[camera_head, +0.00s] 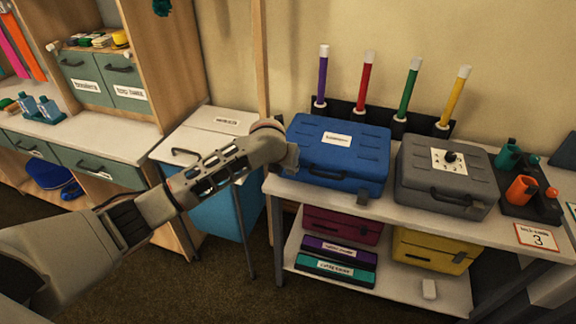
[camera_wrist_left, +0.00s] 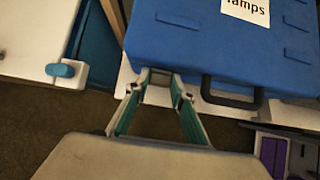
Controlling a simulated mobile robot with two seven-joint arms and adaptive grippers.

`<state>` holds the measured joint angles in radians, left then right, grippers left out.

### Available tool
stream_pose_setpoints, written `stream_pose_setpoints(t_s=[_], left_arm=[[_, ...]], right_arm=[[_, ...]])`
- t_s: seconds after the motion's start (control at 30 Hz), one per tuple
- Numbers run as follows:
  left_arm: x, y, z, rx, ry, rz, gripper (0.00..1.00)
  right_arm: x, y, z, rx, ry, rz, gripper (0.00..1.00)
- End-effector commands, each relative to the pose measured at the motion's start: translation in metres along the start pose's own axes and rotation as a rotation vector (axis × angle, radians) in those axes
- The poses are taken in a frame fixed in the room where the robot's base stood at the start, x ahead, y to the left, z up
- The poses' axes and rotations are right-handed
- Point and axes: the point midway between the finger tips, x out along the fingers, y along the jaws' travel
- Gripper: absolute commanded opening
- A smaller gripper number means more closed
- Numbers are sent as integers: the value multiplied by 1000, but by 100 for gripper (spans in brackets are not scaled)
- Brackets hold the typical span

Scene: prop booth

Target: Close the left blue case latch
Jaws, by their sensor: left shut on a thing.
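The blue case (camera_head: 340,150) sits lid down on the white table, with a white label on top and a dark handle (camera_head: 326,174) at its front. Its lid fills the top of the left wrist view (camera_wrist_left: 225,45), where the label ends in "amps". My left gripper (camera_head: 291,158) is at the case's front left corner. In the left wrist view its fingertips (camera_wrist_left: 161,80) meet the case's front edge, left of the handle. The grey right latch (camera_head: 362,198) hangs at the front right. My right gripper is not in view.
A grey case (camera_head: 445,190) stands close to the right of the blue case. Behind are upright purple, red, green and yellow tubes (camera_head: 408,90). A lower shelf holds a yellow case (camera_head: 430,250) and other cases. A white-topped cabinet (camera_head: 205,125) stands to the left.

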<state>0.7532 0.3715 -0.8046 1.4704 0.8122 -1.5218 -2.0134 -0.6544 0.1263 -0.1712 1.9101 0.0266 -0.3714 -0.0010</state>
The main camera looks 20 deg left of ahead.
Motion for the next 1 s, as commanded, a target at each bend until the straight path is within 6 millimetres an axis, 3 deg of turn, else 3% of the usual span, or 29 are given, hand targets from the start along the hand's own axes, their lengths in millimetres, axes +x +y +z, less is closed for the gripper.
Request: stream_pose_setpoints(t_s=[0.13,0.17,0.2,0.23,0.67,0.77,1.0], left_arm=[[-1,1,2,-2,-5,1,2],[-1,1,2,-2,-5,1,29],[-1,1,2,-2,-5,1,39],[-1,1,2,-2,-4,1,40],[-6,1,1,-1,-3,2,40],[-18,0,1,0,-4,0,40],[-67,1,2,1,-7,0,40]], right_arm=[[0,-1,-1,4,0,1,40],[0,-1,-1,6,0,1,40],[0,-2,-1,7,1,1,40],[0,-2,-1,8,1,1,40],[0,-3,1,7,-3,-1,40],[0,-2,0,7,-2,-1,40],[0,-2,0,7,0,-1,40]])
